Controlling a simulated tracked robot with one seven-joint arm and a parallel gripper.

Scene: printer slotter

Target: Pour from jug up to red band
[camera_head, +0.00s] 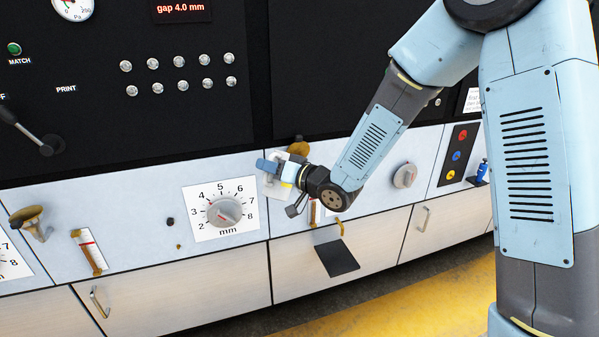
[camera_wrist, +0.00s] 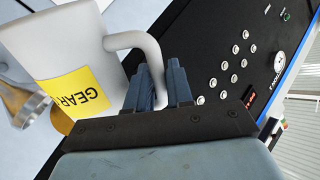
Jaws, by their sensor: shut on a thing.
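The white jug (camera_wrist: 75,45), with a yellow label reading "GEAR", fills the upper left of the wrist view. My gripper (camera_wrist: 162,82) is shut on its handle. The label is upside down there, and against the panel the jug looks strongly tipped. In the head view my gripper (camera_head: 272,166) is at the panel and hides much of the jug. A brass funnel (camera_head: 299,147) shows just behind it; brass (camera_wrist: 62,122) also shows beside the jug in the wrist view. A sight gauge (camera_head: 313,213) sits below my wrist, partly hidden; its level is unreadable. The jug's contents are hidden.
Another funnel (camera_head: 28,217) and a gauge with a red mark (camera_head: 87,250) are at the left. A mm dial (camera_head: 224,211) is left of my gripper, a grey knob (camera_head: 404,175) right. A brass tap (camera_head: 340,228) is above a dark plate (camera_head: 337,258). Handled drawers line the bottom.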

